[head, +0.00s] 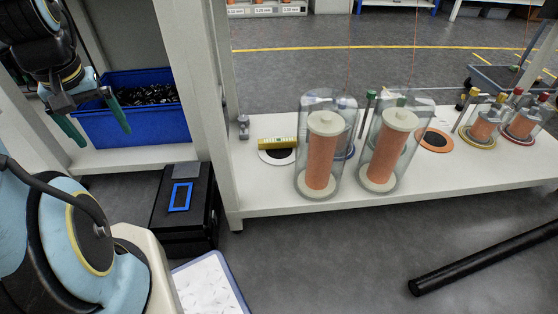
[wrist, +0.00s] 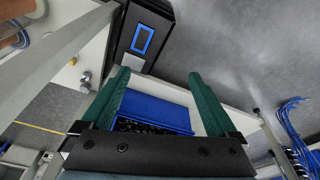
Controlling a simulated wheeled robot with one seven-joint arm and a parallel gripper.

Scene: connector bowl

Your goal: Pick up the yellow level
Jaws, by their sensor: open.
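The yellow level (head: 278,143) lies on the white bench at its left end, across a round black-and-white disc (head: 276,157). My gripper (head: 98,128) is in the upper left of the head view, over the blue bin side and well to the left of the level. Its two green fingers are spread apart and empty. In the wrist view the open gripper (wrist: 158,85) has the blue bin between its fingers.
A blue bin (head: 150,126) of dark small parts sits on a white shelf. A white post (head: 205,80) stands between it and the bench (head: 262,200). Two clear cylinders with copper coils (head: 321,150) (head: 388,150) stand right of the level. A black case (head: 184,220) sits on the floor.

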